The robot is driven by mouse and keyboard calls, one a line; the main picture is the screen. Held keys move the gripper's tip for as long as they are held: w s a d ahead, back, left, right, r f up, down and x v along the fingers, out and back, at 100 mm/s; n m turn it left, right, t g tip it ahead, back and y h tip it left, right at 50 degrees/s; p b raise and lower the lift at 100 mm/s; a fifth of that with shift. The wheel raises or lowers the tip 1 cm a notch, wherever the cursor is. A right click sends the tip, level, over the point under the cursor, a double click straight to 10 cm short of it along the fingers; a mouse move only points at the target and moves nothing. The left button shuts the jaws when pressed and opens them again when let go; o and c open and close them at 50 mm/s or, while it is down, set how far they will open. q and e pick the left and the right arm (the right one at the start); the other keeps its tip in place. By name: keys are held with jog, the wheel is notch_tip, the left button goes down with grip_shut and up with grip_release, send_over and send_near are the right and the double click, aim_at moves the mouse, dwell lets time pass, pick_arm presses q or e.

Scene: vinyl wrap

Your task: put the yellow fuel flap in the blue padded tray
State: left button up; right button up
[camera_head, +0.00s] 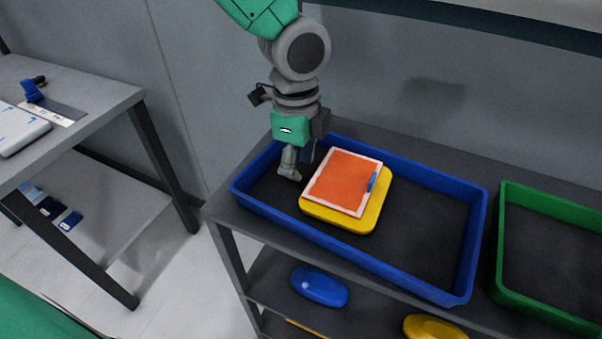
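The yellow fuel flap (372,214) lies flat in the left half of the blue padded tray (395,268), on its dark floor. An orange square panel with a pale border (344,183) covers most of the flap's top. A small blue piece (371,182) sits at the panel's right edge. My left gripper (297,169) points down into the tray, just left of the flap's far left corner. One grey finger shows clearly and the other is dark and partly hidden, so the gap between them and any contact with the flap are unclear. My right gripper is out of view.
A green tray (503,240) stands right of the blue one. The blue tray's right half is clear. A blue rounded part (319,287) and a yellow part (434,328) lie on the shelf below. A side table (95,92) at left holds a white box (20,134) and tools.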

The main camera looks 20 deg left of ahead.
pick_arm(q)
notch_tip(320, 180, up, 10)
jog(key=p, duration=0.1)
jog(key=shift+a, duration=0.15)
jog(key=shift+s, duration=0.1)
dwell(0.4)
